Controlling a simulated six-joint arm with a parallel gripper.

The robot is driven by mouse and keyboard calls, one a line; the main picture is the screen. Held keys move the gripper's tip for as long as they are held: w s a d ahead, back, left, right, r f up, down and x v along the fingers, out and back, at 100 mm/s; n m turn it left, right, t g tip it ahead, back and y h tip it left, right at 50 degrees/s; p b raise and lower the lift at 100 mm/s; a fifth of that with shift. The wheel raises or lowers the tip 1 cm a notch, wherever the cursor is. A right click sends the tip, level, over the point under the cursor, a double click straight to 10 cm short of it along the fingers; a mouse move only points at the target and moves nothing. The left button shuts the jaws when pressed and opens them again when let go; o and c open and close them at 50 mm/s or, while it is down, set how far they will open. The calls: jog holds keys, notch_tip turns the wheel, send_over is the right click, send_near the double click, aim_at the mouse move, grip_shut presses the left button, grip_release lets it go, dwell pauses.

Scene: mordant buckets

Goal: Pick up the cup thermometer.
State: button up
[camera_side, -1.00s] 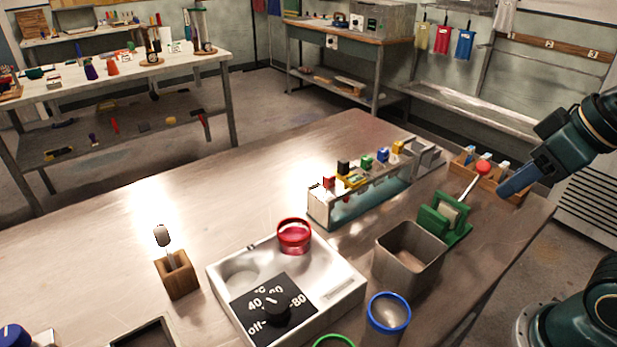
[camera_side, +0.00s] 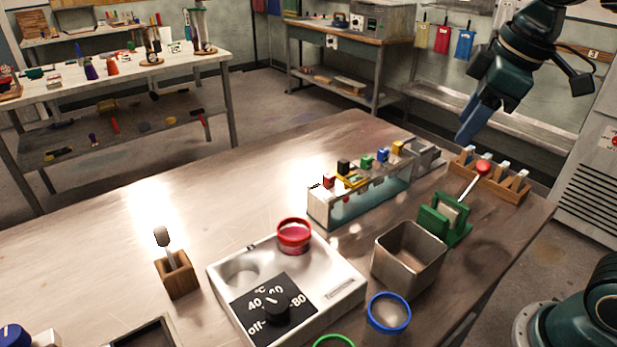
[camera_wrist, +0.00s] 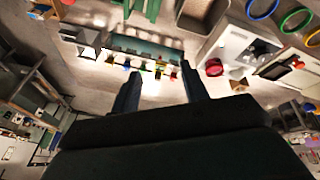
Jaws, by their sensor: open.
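In the wrist view the block is a small tan shape (camera_wrist: 240,87); I cannot make out the thermometer there. My gripper (camera_side: 470,130) is high above the far right part of the table, well apart from the thermometer. In the wrist view its two fingers (camera_wrist: 160,72) are spread and nothing is between them.
A white heater unit (camera_side: 345,285) with a red cup (camera_side: 294,235) stands beside the block. Right of it are a metal bin (camera_side: 408,258), blue ring (camera_side: 388,313) and green stand (camera_side: 445,220). A rack with coloured clips (camera_side: 360,190) is behind. The table's back left is clear.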

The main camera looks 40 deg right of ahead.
jog(key=w+a+n+g, duration=0.1)
jog(key=w+n+g, duration=0.1)
jog(key=w+n, duration=0.65)
jog(key=n+g, duration=0.2)
jog(key=n, duration=0.2)
send_over(344, 160)
notch_tip(344, 160, down, 4)
jog(key=shift+s+f, duration=0.1)
jog(key=shift+s, duration=0.05)
jog(key=shift+f, duration=0.1)
jog(key=shift+f, duration=4.2)
jog(key=shift+f, duration=2.6)
